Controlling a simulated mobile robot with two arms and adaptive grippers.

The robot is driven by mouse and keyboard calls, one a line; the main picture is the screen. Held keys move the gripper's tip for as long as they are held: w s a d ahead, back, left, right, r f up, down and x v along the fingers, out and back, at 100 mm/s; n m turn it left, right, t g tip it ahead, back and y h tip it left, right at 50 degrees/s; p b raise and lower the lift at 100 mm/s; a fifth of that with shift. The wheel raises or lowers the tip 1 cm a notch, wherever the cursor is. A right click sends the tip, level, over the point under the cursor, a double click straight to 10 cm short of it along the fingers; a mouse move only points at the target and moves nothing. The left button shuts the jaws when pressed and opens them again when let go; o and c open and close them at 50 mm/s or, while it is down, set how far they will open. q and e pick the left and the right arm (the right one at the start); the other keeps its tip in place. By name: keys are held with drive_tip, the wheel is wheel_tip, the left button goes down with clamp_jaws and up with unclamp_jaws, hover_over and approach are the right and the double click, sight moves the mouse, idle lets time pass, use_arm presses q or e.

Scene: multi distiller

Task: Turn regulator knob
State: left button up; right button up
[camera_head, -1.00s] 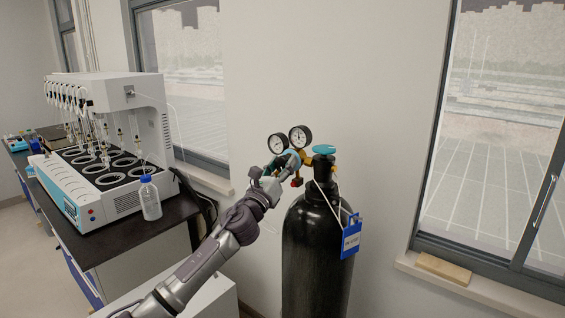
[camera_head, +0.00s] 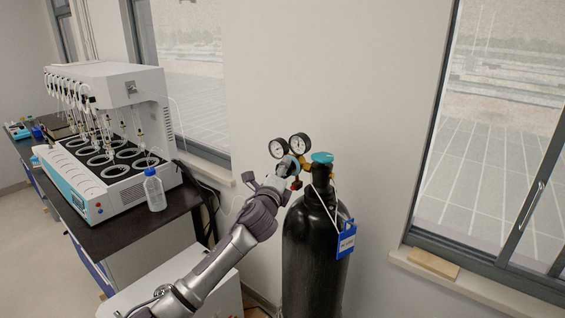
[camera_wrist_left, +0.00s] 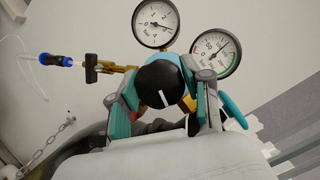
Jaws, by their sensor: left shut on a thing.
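The regulator knob (camera_wrist_left: 160,86) is black with a white pointer line and faces the left wrist view. My left gripper (camera_wrist_left: 165,102) is shut on it, with one teal-padded finger on each side. In the head view my left gripper (camera_head: 286,170) reaches the regulator from the lower left and hides the knob. Two round gauges, the left gauge (camera_head: 278,148) and the right gauge (camera_head: 299,143), sit above it. They also show in the wrist view. My right gripper is not in view.
A black gas cylinder (camera_head: 315,250) stands below the regulator, with a teal valve handwheel (camera_head: 322,157) and a hanging blue tag (camera_head: 345,240). A white distiller (camera_head: 105,100) and a bottle (camera_head: 154,190) stand on the dark bench at left.

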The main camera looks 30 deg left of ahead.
use_arm(q)
drive_tip(key=n+g, duration=0.1)
drive_tip(key=n, duration=0.1)
drive_tip(key=shift+n+p, duration=0.3)
drive_tip(key=shift+n, duration=0.1)
drive_tip(key=shift+f+n+g+h, duration=0.1)
drive_tip(key=shift+n+g+h, duration=0.35)
drive_tip(key=shift+n, duration=1.05)
drive_tip(key=shift+g, duration=0.25)
drive_tip(key=o, duration=1.2)
drive_tip(key=shift+c, duration=0.2)
drive_tip(key=shift+s, duration=0.15)
drive_tip(key=v, duration=1.1)
drive_tip(key=shift+s, duration=0.35)
